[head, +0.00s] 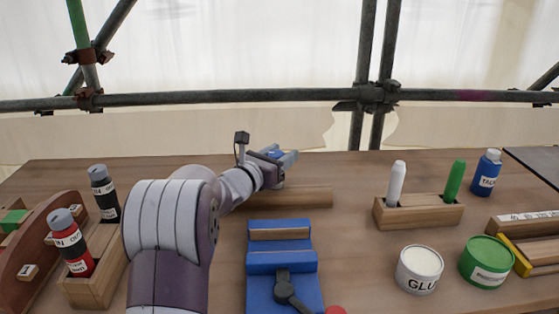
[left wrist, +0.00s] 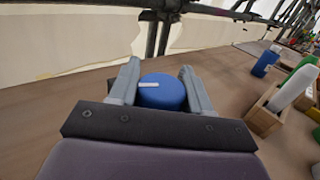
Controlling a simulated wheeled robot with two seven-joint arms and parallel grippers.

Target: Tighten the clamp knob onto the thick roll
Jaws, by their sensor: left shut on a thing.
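My left gripper (head: 284,158) reaches over the far part of the bench in the head view. In the left wrist view its two grey fingers (left wrist: 158,85) stand on both sides of a round blue knob (left wrist: 163,95) with a white mark on top, and are shut on it. In the head view only a little of the blue knob (head: 275,154) shows between the fingers. A long wooden piece (head: 305,197) lies just in front of the gripper, partly hidden by my left arm. I cannot tell whether it is the thick roll. My right gripper is out of view.
A blue fixture (head: 282,262) with a dark lever stands front centre. Bottles in a wooden holder (head: 92,287) are at left. At right are a pen block (head: 420,213), a glue tub (head: 419,268), a green tin (head: 487,262) and a blue bottle (head: 487,172).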

